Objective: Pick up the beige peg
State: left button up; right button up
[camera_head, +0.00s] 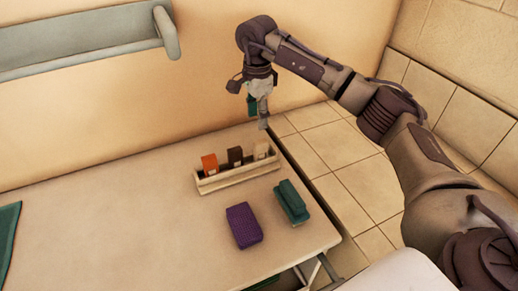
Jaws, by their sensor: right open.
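The beige peg (261,150) stands upright in the right end of a long cream holder (238,178) on the counter. A dark brown peg (235,156) stands in the middle of the holder and an orange peg (210,164) at its left end. My right gripper (262,122) points down above the beige peg, apart from it. It is open, with nothing visible between its fingers. My left gripper is not in this view.
A purple block (244,225) and a teal block (293,202) lie in front of the holder on the counter (120,215). A dark green cloth (8,230) lies at the left edge. A grey shelf (85,40) is on the wall.

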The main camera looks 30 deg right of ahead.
send_over(261, 142)
jog(key=f, duration=0.4)
jog(key=shift+w+a+f+p, duration=0.1)
jog(key=shift+w+a+p, duration=0.15)
jog(key=shift+p, duration=0.1)
jog(key=shift+w+f, duration=0.1)
jog(key=shift+f, duration=0.25)
jog(key=f, duration=0.1)
jog(key=f+p, duration=0.1)
jog(key=f, duration=0.1)
jog(key=f+p, duration=0.1)
jog(key=shift+s+d+f, duration=0.25)
jog(key=shift+s+f, duration=0.1)
jog(key=shift+w+f, duration=0.1)
jog(key=shift+f, duration=0.25)
jog(key=c, duration=0.9)
